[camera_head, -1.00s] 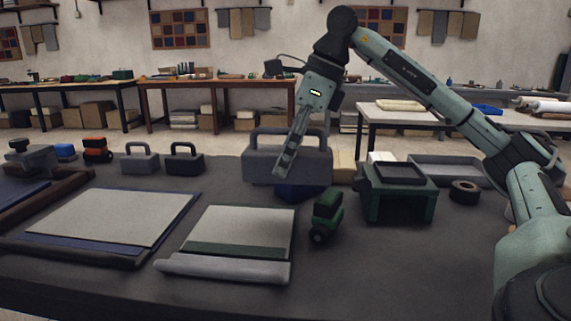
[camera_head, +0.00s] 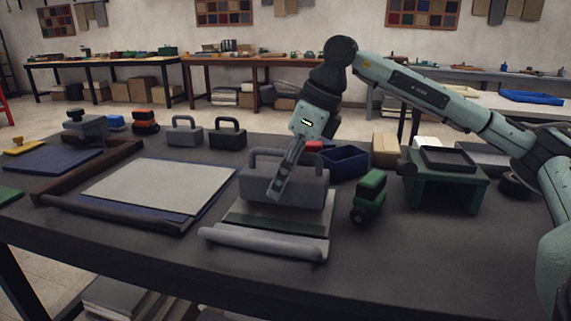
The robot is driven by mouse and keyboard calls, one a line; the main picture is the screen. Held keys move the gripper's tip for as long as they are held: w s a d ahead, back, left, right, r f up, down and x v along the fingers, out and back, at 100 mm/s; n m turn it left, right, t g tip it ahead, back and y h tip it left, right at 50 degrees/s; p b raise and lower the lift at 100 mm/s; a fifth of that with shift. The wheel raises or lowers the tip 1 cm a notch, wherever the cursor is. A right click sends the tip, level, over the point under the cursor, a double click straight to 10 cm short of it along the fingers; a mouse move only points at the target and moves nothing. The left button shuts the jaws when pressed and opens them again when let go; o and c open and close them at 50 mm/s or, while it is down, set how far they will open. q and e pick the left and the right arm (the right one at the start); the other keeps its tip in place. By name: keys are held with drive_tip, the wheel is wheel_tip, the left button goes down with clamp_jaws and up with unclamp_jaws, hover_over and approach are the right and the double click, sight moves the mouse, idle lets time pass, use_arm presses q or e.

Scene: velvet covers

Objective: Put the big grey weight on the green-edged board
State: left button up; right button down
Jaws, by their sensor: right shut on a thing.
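The big grey weight (camera_head: 310,190), a block with a loop handle, is over the rear part of the green-edged board and hides much of it. The green-edged board (camera_head: 285,226) has a dark green strip across its pale top and a grey roll along its front edge. My right gripper (camera_head: 276,190) points down and is shut on the weight at its handle; the fingers show in front of the block. I cannot tell whether the weight touches the board or hangs just above it. My left gripper is not in view.
A blue-edged board (camera_head: 150,187) lies to the left. A green and black roller-like tool (camera_head: 369,197), a blue open box (camera_head: 345,163) and a green stand (camera_head: 445,190) are to the right. Two smaller weights, grey (camera_head: 185,134) and black (camera_head: 227,135), stand behind.

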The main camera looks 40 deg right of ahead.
drive_tip(key=shift+w+f, duration=0.15)
drive_tip(key=shift+f, duration=0.2)
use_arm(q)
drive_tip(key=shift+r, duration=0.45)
use_arm(e)
drive_tip(key=shift+f, duration=0.1)
drive_tip(key=c, duration=0.8)
unclamp_jaws()
drive_tip(key=shift+f, duration=0.35)
drive_tip(key=shift+c, duration=0.2)
drive_tip(key=shift+o, duration=1.4)
drive_tip(key=shift+s+r, duration=0.1)
drive_tip(key=shift+s, duration=0.1)
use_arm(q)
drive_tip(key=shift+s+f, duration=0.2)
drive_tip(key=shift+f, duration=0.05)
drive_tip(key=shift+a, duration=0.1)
